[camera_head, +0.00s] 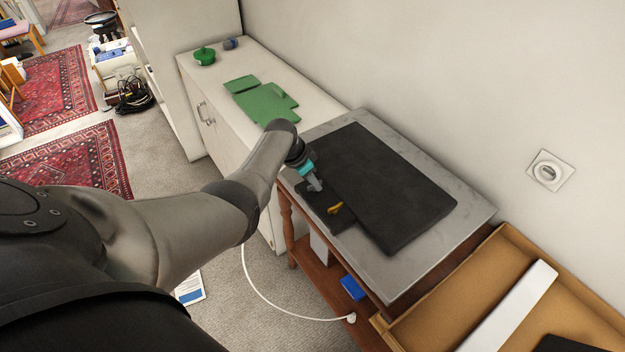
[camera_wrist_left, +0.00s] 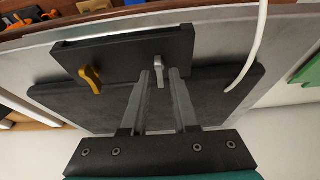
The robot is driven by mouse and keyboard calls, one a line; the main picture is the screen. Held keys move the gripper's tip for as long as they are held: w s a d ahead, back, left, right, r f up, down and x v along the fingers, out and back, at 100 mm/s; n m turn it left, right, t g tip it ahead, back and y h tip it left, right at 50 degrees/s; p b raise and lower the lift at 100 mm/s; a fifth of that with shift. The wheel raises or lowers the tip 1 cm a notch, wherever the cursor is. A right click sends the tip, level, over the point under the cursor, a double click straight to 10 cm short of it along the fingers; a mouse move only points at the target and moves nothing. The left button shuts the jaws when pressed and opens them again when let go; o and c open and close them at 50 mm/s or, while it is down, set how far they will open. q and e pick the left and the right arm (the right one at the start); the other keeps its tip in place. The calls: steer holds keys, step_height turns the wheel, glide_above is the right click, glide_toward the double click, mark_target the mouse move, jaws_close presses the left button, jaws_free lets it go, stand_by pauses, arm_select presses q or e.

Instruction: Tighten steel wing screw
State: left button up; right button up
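The steel wing screw (camera_wrist_left: 159,71) stands on a small black block (camera_wrist_left: 120,52) in the left wrist view. A yellow wing screw (camera_wrist_left: 91,79) sits on the same block to its left, and also shows in the head view (camera_head: 335,208). My left gripper (camera_wrist_left: 160,73) is open, with its two fingertips on either side of the steel screw and a gap visible around it. In the head view my left gripper (camera_head: 314,186) is over the block and hides the steel screw. I cannot tell whether a finger touches it. My right gripper is not in view.
A large black slab (camera_head: 385,185) lies beside the block on a grey-topped table (camera_head: 455,235). A white cabinet (camera_head: 215,85) with green items (camera_head: 265,103) stands beyond. A wooden tray (camera_head: 410,325) is at lower right. A white cable (camera_wrist_left: 250,50) crosses the wrist view.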

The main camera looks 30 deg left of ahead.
arm_select(q)
steer(key=shift+o, duration=0.7)
steer(key=shift+r, duration=0.1)
steer(key=shift+s+r+p, duration=0.1)
steer(key=shift+r+p, duration=0.2)
steer(key=p+v, duration=0.4)
steer(key=v, duration=1)
steer(key=shift+s+r, duration=0.15)
steer(key=shift+s, duration=0.05)
steer(key=shift+a, duration=0.1)
